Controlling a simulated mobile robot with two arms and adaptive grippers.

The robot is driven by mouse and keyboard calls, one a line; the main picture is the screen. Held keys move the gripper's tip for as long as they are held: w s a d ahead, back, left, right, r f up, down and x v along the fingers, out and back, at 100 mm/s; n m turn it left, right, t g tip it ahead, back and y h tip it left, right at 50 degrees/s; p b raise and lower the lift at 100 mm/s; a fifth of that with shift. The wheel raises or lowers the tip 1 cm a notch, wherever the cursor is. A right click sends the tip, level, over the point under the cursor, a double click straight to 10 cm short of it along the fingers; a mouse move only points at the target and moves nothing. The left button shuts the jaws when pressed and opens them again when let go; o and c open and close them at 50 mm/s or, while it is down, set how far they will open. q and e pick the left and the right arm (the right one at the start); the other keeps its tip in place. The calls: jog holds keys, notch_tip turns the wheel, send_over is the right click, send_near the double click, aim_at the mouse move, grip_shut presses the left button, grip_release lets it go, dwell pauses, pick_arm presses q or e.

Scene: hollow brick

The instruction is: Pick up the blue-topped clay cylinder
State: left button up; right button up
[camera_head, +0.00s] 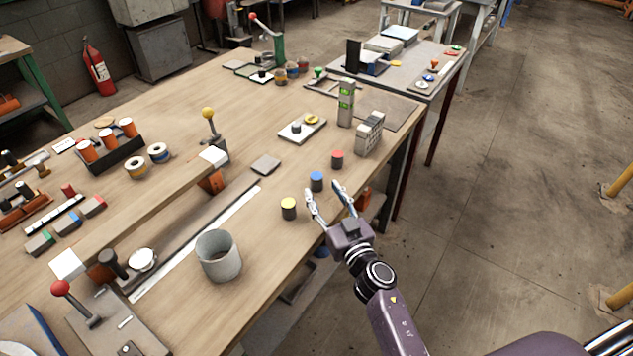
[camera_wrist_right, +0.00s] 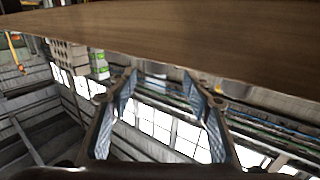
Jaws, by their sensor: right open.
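The blue-topped clay cylinder (camera_head: 316,181) is dark and stands upright near the table's right edge in the head view. It stands between a yellow-topped cylinder (camera_head: 289,208) and a red-topped one (camera_head: 337,160). My right gripper (camera_head: 324,189) is open and empty, its fingers pointing at the blue-topped cylinder from the table's edge. The cylinder is just beyond the fingertips. In the right wrist view, the open fingers (camera_wrist_right: 160,78) are below the tabletop in the picture, with a grey rounded shape between their tips; its top colour is hidden. My left gripper is not in view.
A grey cup (camera_head: 218,257) stands to the left on the wooden table (camera_head: 262,305). A hollow brick (camera_head: 370,134) and a green-labelled box (camera_head: 346,102) stand behind the cylinders. A small tray (camera_head: 302,129) lies left of the box. Open floor lies to the right.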

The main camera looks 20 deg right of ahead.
aim_at(319, 182)
jog(key=w, duration=0.6)
jog(key=shift+w+a+b, duration=0.1)
jog(key=shift+w+b, duration=0.25)
jog(key=shift+b, duration=0.05)
grip_shut()
